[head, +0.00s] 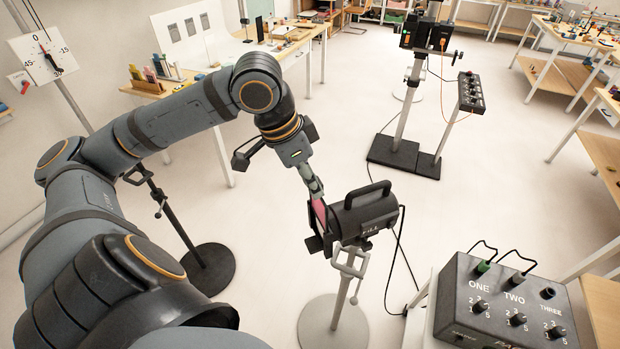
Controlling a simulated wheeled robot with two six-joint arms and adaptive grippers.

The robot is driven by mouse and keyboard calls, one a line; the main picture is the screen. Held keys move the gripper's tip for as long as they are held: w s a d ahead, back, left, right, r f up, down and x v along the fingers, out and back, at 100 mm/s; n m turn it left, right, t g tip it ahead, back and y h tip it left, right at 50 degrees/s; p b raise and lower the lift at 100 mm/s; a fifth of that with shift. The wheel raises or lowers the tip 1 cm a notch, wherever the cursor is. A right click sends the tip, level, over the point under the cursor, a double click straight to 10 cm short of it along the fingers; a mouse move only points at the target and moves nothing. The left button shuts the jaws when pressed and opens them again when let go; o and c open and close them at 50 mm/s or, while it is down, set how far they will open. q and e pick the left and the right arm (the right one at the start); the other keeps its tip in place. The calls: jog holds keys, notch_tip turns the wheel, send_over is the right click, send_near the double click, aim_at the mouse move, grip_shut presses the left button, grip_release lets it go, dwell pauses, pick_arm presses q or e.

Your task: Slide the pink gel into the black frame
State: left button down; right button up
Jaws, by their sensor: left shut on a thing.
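My left gripper (314,188) comes down from the upper left and is shut on the pink gel (319,211). The gel is a thin pink sheet, seen nearly edge-on, at the front end of the black lamp (366,214). The black frame (315,244) is at that front end, just below and around the gel's lower part. I cannot tell how deep the gel sits in the frame, as its lower edge is hidden. The lamp has a handle on top and stands on a grey stand (341,290). My right gripper is not in view.
A black control box (508,300) with numbered knobs stands at the lower right. Another stand with a black base (404,158) is behind the lamp. A round black stand base (208,270) is at left. Cables hang right of the lamp.

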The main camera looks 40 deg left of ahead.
aim_at(318, 217)
pick_arm(q)
jog(key=shift+d+f+b, duration=0.15)
jog(key=shift+f+b, duration=1.25)
jog(key=shift+f, duration=0.65)
jog(key=shift+d+f+b, duration=0.1)
jog(key=shift+f+b, duration=1.3)
jog(key=shift+f, duration=0.6)
dwell(3.9)
